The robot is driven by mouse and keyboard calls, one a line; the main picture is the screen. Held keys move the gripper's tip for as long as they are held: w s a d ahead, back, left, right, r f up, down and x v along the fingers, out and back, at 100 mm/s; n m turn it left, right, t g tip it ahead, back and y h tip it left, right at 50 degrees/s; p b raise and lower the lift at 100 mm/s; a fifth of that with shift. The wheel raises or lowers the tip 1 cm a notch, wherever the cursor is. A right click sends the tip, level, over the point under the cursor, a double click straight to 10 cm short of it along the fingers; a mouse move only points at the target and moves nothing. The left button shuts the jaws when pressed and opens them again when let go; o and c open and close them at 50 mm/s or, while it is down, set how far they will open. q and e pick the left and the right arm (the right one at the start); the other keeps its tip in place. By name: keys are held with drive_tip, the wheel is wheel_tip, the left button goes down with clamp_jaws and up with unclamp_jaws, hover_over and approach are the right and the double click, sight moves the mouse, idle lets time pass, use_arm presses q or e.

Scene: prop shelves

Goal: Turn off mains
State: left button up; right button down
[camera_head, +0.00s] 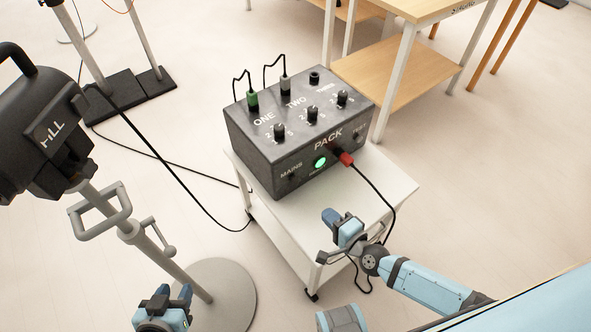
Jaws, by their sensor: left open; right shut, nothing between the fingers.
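The dark grey power pack (270,150) stands on a white trolley. Its front face carries the word MAINS at the left, with a small dark control (292,179) just below it that is too small to read. A round green light (320,162) glows right of it. My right gripper (331,216) is shut and empty, in front of and below the pack's front face, over the trolley, apart from the pack. My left gripper (174,291) is open and empty at the bottom left, low beside the lamp stand, well away from the pack.
A red plug (345,159) with a black cable sits in the pack's front. The trolley top (385,185) is bare on the right. A black lamp (45,130) on a grey stand is at the left. A wooden table (400,75) stands behind.

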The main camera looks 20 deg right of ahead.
sight(294, 183)
use_arm(q)
drive_tip(key=shift+s+f, duration=0.1)
drive_tip(key=shift+s, duration=0.05)
use_arm(e)
drive_tip(key=shift+s, duration=0.15)
use_arm(q)
drive_tip(key=shift+f+b, duration=0.25)
drive_tip(key=shift+b, duration=0.55)
use_arm(e)
drive_tip(key=x, duration=1.4)
